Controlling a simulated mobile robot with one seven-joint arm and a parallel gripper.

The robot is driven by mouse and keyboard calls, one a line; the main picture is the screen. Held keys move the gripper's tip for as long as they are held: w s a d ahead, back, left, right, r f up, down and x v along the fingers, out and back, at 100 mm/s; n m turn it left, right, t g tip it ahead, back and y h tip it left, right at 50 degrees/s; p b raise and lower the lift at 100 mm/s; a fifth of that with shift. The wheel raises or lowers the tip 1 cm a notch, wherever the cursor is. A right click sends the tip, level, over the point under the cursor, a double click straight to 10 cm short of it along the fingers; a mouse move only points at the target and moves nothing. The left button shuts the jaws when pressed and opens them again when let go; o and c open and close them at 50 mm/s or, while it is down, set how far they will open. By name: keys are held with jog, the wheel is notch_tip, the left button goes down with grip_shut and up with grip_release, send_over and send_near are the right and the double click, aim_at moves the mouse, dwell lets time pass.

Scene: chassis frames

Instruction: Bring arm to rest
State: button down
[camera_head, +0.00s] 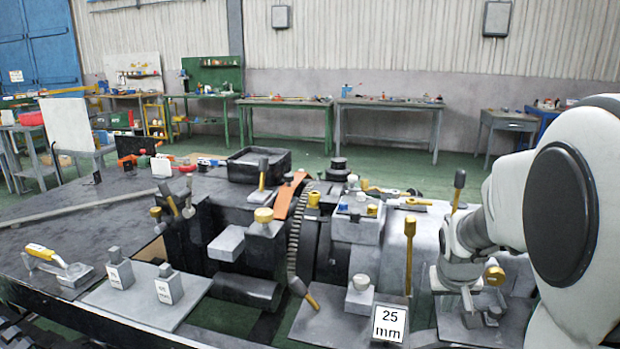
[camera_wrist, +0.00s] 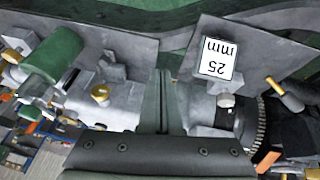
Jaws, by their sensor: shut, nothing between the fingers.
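My arm comes in from the right of the head view, white with a dark round joint cover, and bends down toward the machine. My gripper (camera_head: 468,300) points down over the right part of the machine, small and partly hard to make out there. In the wrist view my gripper (camera_wrist: 165,78) shows as two dark fingers closed side by side, with nothing between them. I cannot tell how far the fingertips are above the parts below.
A chassis-like machine (camera_head: 385,237) with upright levers and knobs fills the foreground. A "25 mm" sign (camera_head: 389,322) stands left of my gripper; it also shows in the wrist view (camera_wrist: 220,60). Workbenches (camera_head: 388,105) line the far wall. Green floor (camera_head: 430,170) lies open between.

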jog(key=s+a+r+n+y, duration=0.1)
jog(key=s+a+r, duration=0.25)
jog(key=s, duration=0.35)
jog(key=s+a+r+t+y, duration=0.1)
jog(key=s+a+r, duration=0.2)
jog(key=s+a, duration=0.3)
jog(key=s+a+r+n+y, duration=0.1)
jog(key=s+a+r, duration=0.25)
jog(key=s, duration=0.35)
notch_tip(320, 180, up, 15)
jog(key=s+p, duration=0.1)
jog(key=p, duration=1.5)
jog(key=shift+a+r, duration=0.2)
